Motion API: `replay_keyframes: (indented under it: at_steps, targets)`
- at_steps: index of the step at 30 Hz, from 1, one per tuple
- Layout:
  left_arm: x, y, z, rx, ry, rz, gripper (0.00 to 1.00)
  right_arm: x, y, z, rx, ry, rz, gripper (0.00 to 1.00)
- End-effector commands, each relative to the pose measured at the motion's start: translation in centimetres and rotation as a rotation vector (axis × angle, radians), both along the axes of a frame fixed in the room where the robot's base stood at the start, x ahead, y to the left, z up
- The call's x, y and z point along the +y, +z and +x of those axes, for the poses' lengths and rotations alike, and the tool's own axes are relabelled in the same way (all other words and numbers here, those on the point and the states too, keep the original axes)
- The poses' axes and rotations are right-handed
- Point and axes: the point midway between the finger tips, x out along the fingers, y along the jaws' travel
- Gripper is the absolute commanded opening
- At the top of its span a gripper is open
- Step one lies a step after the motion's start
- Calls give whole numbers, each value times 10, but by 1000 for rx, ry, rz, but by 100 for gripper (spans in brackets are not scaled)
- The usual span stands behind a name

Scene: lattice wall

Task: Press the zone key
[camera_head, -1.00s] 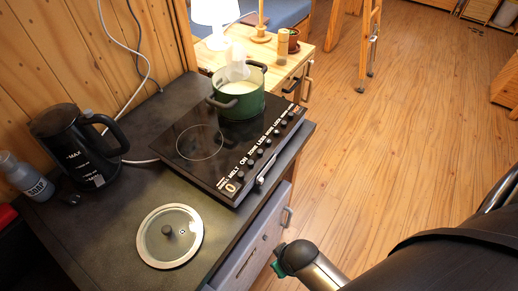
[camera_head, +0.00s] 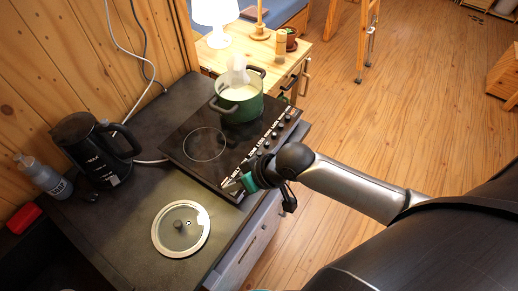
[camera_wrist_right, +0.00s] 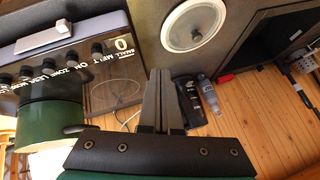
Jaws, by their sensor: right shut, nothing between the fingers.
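The black cooktop (camera_head: 190,150) lies on the dark counter. Its row of round keys runs along the edge facing me. In the right wrist view the printed word ZONE (camera_wrist_right: 71,71) is on the key strip, with dark keys beside it. My right gripper (camera_head: 238,184) is shut and empty, over the near corner of the cooktop by the row's near end, hiding some of the keys. In the right wrist view its fingertips (camera_wrist_right: 160,76) lie to the right of the strip; I see no contact with a key. My left gripper is not in view.
A green pot (camera_head: 240,104) stands on the cooktop's far part. A glass lid (camera_head: 181,229), a black kettle (camera_head: 92,148) and a soap bottle (camera_head: 42,177) are on the counter. A wooden side table with a lamp (camera_head: 216,18) is behind. Floor at right is open.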

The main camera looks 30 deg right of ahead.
Motion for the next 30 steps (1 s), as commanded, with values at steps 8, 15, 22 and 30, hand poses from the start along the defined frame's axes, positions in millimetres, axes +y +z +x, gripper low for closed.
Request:
replay_keyframes:
  at_steps: [8,15,22,30]
  targets:
    - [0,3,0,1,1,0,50,-59,9,59,23,-160,110,0]
    - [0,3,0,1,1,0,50,-115,24,98,12,-328,176,0]
    - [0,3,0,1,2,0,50,-135,30,110,2,-388,199,0]
    - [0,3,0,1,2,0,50,-135,31,111,2,-389,200,0]
